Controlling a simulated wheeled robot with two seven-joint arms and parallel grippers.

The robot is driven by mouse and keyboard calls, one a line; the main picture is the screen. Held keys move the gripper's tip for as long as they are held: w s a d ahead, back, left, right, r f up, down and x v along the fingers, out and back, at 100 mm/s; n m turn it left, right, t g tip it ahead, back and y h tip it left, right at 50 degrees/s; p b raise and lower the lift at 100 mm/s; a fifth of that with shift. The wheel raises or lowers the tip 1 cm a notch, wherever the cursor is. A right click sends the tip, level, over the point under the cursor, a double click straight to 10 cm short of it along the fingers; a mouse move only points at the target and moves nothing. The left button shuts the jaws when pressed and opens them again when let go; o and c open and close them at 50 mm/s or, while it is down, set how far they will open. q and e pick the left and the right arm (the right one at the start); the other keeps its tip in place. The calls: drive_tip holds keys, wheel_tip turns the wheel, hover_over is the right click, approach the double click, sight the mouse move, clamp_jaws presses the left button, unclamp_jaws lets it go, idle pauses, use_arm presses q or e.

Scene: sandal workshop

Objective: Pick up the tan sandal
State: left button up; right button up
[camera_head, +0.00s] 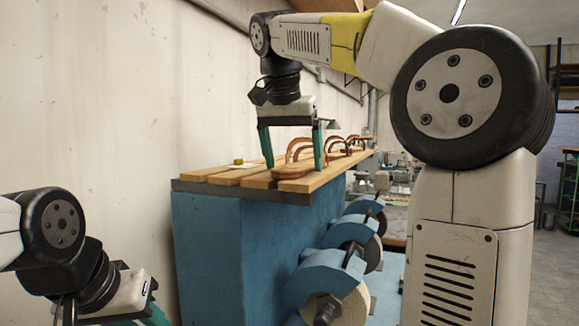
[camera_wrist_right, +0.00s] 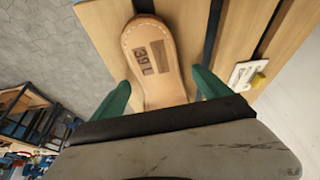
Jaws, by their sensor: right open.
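The tan sandal (camera_head: 296,171) lies on the wooden slats on top of the blue machine, its strap arching up. In the right wrist view its tan sole (camera_wrist_right: 148,55) shows stitching along the edge and a dark "39 L" mark. My right gripper (camera_head: 294,167) is open and points down over the slats. In the right wrist view its green fingers (camera_wrist_right: 160,77) stand on either side of the near part of the sole, with gaps; the gripper body hides the sandal's near end. My left gripper (camera_head: 148,314) is at the lower left, with its fingers cut off by the frame edge.
More brown sandals (camera_head: 345,144) stand further back on the slatted top (camera_head: 225,172). Blue-covered grinding wheels (camera_head: 335,280) stick out from the blue machine (camera_head: 235,255). A pale wall stands close at left.

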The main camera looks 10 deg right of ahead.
drive_tip(key=c, duration=1.9)
drive_tip(key=shift+o, duration=0.2)
